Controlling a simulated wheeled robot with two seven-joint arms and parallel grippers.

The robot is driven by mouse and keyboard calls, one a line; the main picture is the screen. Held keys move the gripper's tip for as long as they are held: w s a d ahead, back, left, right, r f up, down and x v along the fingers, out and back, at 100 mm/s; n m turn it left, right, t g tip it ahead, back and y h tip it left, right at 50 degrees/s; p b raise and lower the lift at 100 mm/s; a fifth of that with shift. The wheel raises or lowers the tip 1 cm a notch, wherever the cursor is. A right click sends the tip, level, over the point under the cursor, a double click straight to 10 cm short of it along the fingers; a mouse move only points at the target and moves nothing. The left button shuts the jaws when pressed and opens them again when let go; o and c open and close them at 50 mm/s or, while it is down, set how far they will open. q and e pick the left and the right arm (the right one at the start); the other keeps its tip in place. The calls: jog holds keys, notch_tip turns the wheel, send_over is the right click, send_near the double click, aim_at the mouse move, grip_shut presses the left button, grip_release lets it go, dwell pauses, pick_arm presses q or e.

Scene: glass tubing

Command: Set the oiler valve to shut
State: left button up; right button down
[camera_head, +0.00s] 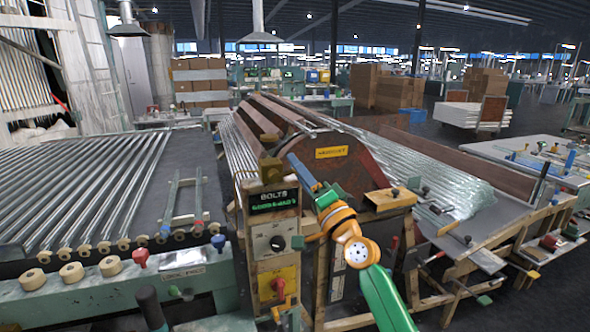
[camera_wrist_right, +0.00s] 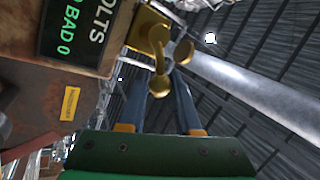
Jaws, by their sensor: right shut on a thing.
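The oiler valve (camera_head: 270,168) is a small brass fitting on top of the post, just above the green-lettered sign. In the right wrist view the brass valve (camera_wrist_right: 151,38) has a lever with a rounded end (camera_wrist_right: 159,86) and another round brass knob (camera_wrist_right: 183,52) beside it. My right gripper (camera_head: 293,160) reaches up to the valve from the lower right. Its two blue fingers (camera_wrist_right: 161,88) stand on either side of the lever's end, shut on it. The valve's marked positions are not readable. My left gripper is not in view.
The sign (camera_head: 274,200) sits on the post below the valve, with a black knob (camera_head: 277,243) and a red handle (camera_head: 278,287) lower down. A rusty drum cover (camera_head: 340,172) stands close on the right. Glass tubes (camera_head: 90,185) lie on the rack at left.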

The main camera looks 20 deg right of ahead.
jog(key=shift+d+f+m+t+h, duration=0.1)
jog(key=shift+f+m+t+h, duration=0.15)
jog(key=shift+m+h, duration=0.65)
jog(key=shift+d+f+m+t+h, duration=0.1)
jog(key=shift+f+m+t+h, duration=0.2)
jog(key=shift+m, duration=1.05)
jog(key=shift+f+m+t+h, duration=0.15)
jog(key=shift+f+m+h, duration=0.1)
jog(key=shift+m+h, duration=0.7)
jog(key=shift+f+m, duration=0.1)
jog(key=shift+m, duration=0.4)
jog(key=c, duration=0.6)
grip_release()
